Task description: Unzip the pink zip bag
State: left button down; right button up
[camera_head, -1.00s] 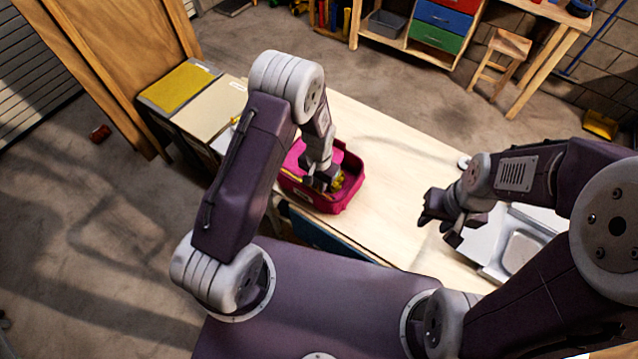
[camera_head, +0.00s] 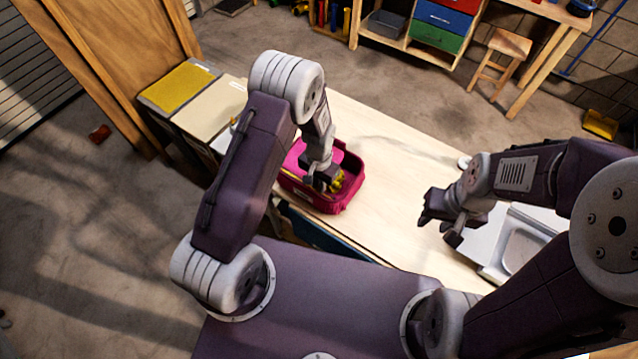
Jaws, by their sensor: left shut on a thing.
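The pink zip bag (camera_head: 350,163) stands on the wooden worktop with its top partly open. Something yellow shows inside it. My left gripper (camera_head: 322,186) is over the front part of the bag's opening, its fingers low at the bag. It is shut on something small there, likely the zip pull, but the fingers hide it. My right gripper (camera_head: 440,222) hangs above the worktop to the right, apart from the bag, with its fingers spread and nothing between them.
The wooden worktop (camera_head: 400,165) is clear between the bag and my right gripper. A metal sink (camera_head: 520,248) lies at the right. Boxes with a yellow top (camera_head: 178,86) stand at the left. A stool (camera_head: 500,60) and drawers (camera_head: 440,17) are farther back.

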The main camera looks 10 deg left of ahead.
pick_arm(q)
jog(key=shift+a, duration=0.1)
jog(key=w+a+b, duration=0.1)
jog(key=a, duration=0.3)
jog(key=w+a+b, duration=0.1)
jog(key=w+a, duration=0.1)
jog(key=a, duration=0.3)
jog(key=w+a+b, duration=0.1)
jog(key=w+a, duration=0.1)
jog(key=a, duration=0.3)
jog(key=c, duration=1.4)
grip_release()
